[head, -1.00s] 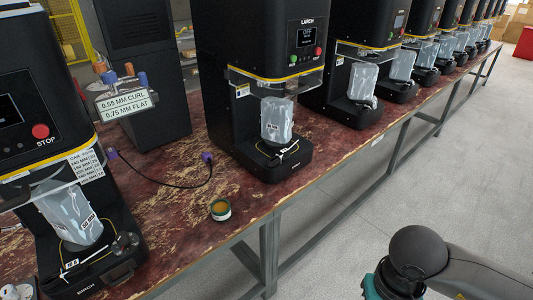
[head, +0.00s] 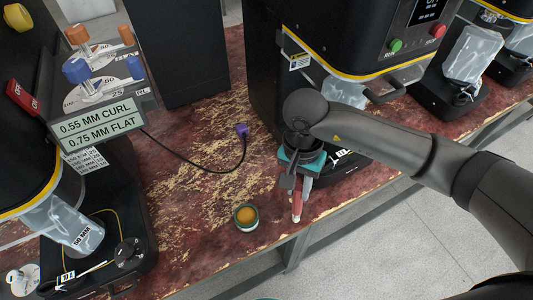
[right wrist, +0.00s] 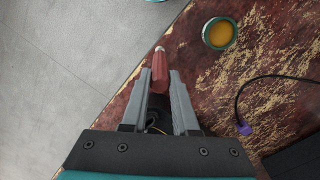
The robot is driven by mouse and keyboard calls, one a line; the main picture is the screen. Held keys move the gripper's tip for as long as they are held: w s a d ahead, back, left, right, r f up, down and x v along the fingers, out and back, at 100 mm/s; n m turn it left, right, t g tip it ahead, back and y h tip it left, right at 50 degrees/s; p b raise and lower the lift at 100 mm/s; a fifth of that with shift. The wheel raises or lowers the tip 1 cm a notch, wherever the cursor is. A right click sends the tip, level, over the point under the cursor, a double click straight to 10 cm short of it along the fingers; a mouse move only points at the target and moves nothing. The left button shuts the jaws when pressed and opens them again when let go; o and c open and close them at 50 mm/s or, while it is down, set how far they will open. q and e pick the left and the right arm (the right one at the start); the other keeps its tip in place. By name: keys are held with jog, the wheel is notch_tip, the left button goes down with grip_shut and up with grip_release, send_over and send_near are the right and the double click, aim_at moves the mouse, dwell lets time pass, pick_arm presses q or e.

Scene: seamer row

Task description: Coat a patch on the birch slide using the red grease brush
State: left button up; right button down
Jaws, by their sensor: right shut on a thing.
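My right gripper (head: 295,188) is shut on the red grease brush (head: 298,206), which points down with its pale tip lowest, over the bench's front edge. In the right wrist view the brush (right wrist: 160,68) lies between the two grey fingers (right wrist: 159,88). An open green tin of amber grease (head: 246,217) stands on the bench, left of the brush and apart from it; it also shows in the right wrist view (right wrist: 220,33). The left machine's black base (head: 140,262) has a dark knob on it. The birch slide cannot be clearly told apart there. My left gripper is not in view.
The worn red bench (head: 195,195) is clear around the tin. A black cable with a purple plug (head: 241,131) lies behind it. A sign with coloured knobs (head: 100,132) stands at left. The middle machine (head: 330,45) is close behind my right arm.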

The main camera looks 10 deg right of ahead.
jog(key=w+a+r+m+y+p, duration=0.2)
jog(key=a+m+p, duration=0.2)
jog(key=m, duration=0.5)
jog(key=w+a+r+m+y+p, duration=0.2)
jog(key=a+r+m+p, duration=0.1)
jog(key=m, duration=0.6)
notch_tip(320, 180, down, 6)
jog(key=b, duration=0.4)
jog(key=shift+a+f+b, duration=0.2)
jog(key=shift+a+b, duration=0.1)
jog(key=shift+f+b, duration=0.55)
jog(key=shift+f, duration=0.1)
dwell(0.8)
notch_tip(320, 180, up, 7)
jog(key=p, duration=0.5)
jog(key=shift+p, duration=0.4)
jog(key=shift+r, duration=0.15)
dwell(0.5)
